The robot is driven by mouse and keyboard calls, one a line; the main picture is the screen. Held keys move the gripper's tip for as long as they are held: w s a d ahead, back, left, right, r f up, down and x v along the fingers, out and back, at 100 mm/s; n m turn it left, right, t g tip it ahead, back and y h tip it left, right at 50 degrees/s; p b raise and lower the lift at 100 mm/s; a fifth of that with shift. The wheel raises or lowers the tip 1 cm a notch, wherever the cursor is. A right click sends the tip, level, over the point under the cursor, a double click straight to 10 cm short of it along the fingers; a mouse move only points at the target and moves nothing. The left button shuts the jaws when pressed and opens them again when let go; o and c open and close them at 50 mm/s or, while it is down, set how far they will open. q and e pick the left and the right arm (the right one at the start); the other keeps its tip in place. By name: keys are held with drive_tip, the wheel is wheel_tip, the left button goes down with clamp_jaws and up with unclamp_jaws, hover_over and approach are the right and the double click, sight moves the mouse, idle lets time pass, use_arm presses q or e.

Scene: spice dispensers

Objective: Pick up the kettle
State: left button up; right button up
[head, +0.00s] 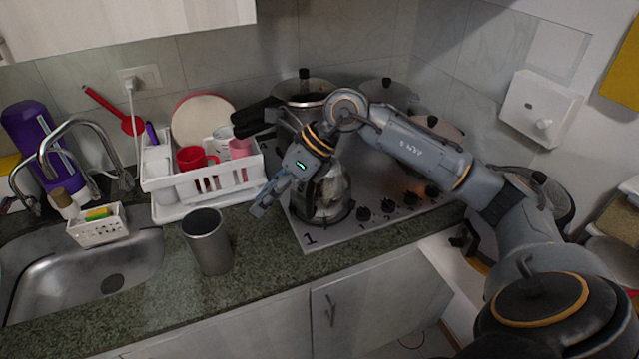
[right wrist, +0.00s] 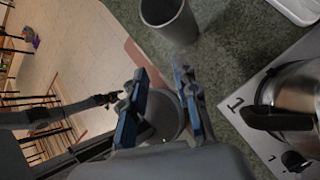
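The kettle (head: 333,201) is a shiny metal pot standing on the front left of the stove, partly hidden by my right arm and gripper. In the right wrist view its metal body (right wrist: 301,88) and black handle (right wrist: 275,119) show at the right edge. My right gripper (head: 264,204) is to the left of the kettle, above the counter edge, apart from it. In the right wrist view its two blue-padded fingers (right wrist: 161,85) are spread with nothing held between them. My left gripper (right wrist: 108,98) seems to show small at left in the right wrist view; its opening is unclear.
A grey metal cup (head: 208,243) stands on the counter left of my right gripper. A white dish rack (head: 205,202) with mugs is behind it. The sink (head: 85,275) is further left. Several lidded pots (head: 305,90) crowd the stove's back and right.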

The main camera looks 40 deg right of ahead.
sight(311, 200)
drive_tip(key=d+h, duration=0.6)
drive_tip(key=d, duration=0.7)
drive_tip(key=shift+m+g, duration=0.3)
drive_tip(key=shift+m, duration=0.1)
drive_tip(key=x, duration=0.2)
drive_tip(key=p+x, duration=0.1)
drive_tip(key=x, duration=0.2)
drive_tip(key=p+x, duration=0.1)
drive_tip(key=x, duration=0.1)
drive_tip(key=shift+s+a+f, duration=0.25)
drive_tip(key=shift+a, duration=0.15)
drive_tip(key=shift+w+a+f+p, duration=0.1)
drive_tip(key=shift+f+p, duration=0.15)
drive_tip(key=shift+p, duration=0.15)
drive_tip(key=p+x, duration=0.2)
drive_tip(key=x, duration=0.1)
drive_tip(key=shift+w+a+f, duration=0.15)
drive_tip(key=shift+w+f, duration=0.05)
drive_tip(key=shift+w, duration=0.1)
drive_tip(key=shift+w+f, duration=0.15)
drive_tip(key=shift+f, duration=0.45)
clamp_jaws()
drive_tip(key=shift+w+r+y, duration=0.1)
drive_tip(key=shift+r+y, duration=0.05)
drive_tip(key=shift+y, duration=0.15)
